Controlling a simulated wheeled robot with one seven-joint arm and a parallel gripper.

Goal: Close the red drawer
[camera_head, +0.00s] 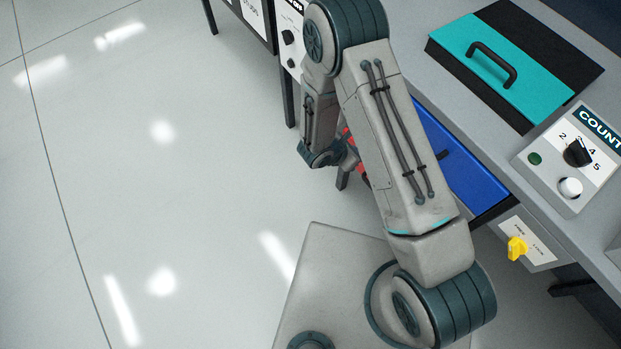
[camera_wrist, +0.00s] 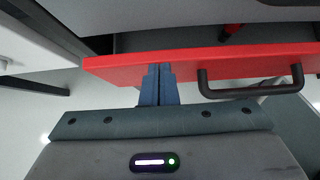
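The red drawer (camera_wrist: 215,65) shows in the wrist view as a wide red front with a dark bar handle (camera_wrist: 250,82) on its right part. A darker space shows behind its top edge, so the drawer appears partly open. My gripper (camera_wrist: 158,70) has its two blue-grey fingers pressed together with nothing between them. Its tips are at the drawer front, left of the handle; I cannot tell whether they touch it. In the head view only small red patches (camera_head: 349,140) show behind my arm, which hides most of the drawer and my gripper.
A blue drawer (camera_head: 460,165) sits under the grey workbench. On the bench are a teal lid with a black handle (camera_head: 490,62) and a dial box (camera_head: 572,158). A yellow knob (camera_head: 517,248) is on the bench front. The floor at left is clear.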

